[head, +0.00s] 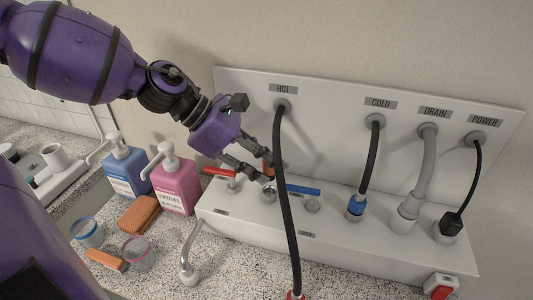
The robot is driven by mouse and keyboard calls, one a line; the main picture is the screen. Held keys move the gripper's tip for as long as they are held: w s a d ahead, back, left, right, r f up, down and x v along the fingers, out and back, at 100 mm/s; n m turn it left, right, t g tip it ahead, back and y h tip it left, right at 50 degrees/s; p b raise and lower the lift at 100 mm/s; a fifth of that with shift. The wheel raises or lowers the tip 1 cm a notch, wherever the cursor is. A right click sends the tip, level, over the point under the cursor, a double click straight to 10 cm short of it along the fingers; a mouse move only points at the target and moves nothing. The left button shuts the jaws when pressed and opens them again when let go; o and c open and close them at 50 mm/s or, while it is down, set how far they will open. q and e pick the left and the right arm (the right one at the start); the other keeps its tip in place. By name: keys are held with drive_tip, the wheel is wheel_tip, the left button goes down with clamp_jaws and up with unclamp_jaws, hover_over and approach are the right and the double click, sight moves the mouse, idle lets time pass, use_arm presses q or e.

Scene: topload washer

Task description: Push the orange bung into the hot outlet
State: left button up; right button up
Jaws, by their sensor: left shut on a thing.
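My left gripper (266,170) reaches in from the upper left and is shut on the small orange bung (267,165). The fingers and the black hose hide part of the bung. The hot outlet (268,195) looks like a round silver opening on the white box, just below the gripper. The bung appears above and behind it; I cannot tell the exact gap. The black hot hose (284,190) runs from under the HOT label down past the right of the outlet, its red end (296,296) at the bottom edge. My right gripper is not in view.
A red lever (220,172) and a blue lever (303,190) flank the outlet. Cold (369,150), drain (424,170) and power (474,180) lines stand right. Blue (126,172) and pink (176,186) pump bottles, a sponge (139,214) and a bent spout (190,260) occupy the counter.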

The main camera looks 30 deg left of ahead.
sight(266, 172)
use_arm(q)
drive_tip(key=shift+f+b, duration=0.35)
drive_tip(key=shift+f, duration=0.95)
drive_tip(key=shift+f, duration=0.75)
idle(1.1)
drive_tip(key=shift+r, duration=0.15)
drive_tip(key=shift+r, duration=0.3)
drive_tip(key=shift+f, duration=0.3)
idle(2.2)
drive_tip(key=shift+r+p, duration=0.35)
idle(1.6)
